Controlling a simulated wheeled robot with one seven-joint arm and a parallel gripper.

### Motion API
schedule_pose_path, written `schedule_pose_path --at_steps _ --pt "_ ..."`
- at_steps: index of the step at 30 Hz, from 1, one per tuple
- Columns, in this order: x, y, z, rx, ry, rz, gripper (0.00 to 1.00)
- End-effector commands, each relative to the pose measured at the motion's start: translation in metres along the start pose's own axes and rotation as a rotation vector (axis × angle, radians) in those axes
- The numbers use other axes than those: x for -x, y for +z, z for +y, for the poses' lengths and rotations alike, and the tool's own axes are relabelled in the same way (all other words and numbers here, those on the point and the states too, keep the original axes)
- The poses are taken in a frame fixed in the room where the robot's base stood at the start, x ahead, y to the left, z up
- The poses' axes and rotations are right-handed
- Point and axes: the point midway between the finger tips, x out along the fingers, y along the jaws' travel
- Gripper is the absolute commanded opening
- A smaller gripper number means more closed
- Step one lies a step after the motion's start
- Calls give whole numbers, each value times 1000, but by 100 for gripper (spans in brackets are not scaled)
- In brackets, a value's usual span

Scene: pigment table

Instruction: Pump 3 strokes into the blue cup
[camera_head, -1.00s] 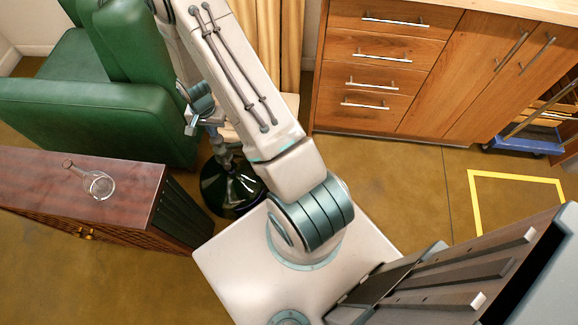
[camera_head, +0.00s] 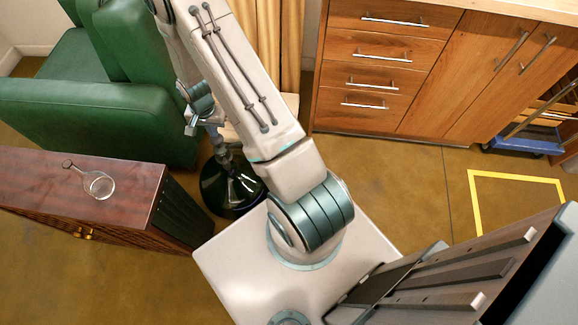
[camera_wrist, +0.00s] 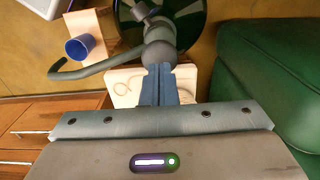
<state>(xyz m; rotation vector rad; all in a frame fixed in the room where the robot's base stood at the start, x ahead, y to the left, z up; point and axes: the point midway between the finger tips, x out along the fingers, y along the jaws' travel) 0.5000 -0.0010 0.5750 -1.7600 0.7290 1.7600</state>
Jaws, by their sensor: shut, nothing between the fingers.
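The blue cup (camera_wrist: 80,48) stands on a pale wooden board at upper left in the wrist view. The pump (camera_wrist: 160,54) has a round grey head, and a curved grey spout runs from it to the left, its end below the cup in the picture. The pump's dark green glass bottle (camera_wrist: 190,22) lies beyond; it also shows in the head view (camera_head: 232,188). My gripper (camera_wrist: 159,70) is shut and empty, its fingertips overlapping the pump head's near edge. I cannot tell whether they touch. The cup is not visible in the head view.
A green armchair (camera_head: 90,110) stands close beside the pump. A dark wooden cabinet (camera_head: 130,180) with a glass flask (camera_head: 98,184) on top is at left. Wooden drawers (camera_head: 375,70) stand at the back. Open floor (camera_head: 400,170) lies to the right.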

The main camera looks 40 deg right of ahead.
Motion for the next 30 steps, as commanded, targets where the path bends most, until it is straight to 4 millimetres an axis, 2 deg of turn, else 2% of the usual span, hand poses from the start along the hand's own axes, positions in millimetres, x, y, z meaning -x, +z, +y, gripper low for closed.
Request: schedule_pose_path --at_steps 30 --pt "-36 0 0 -1 1 0 0"
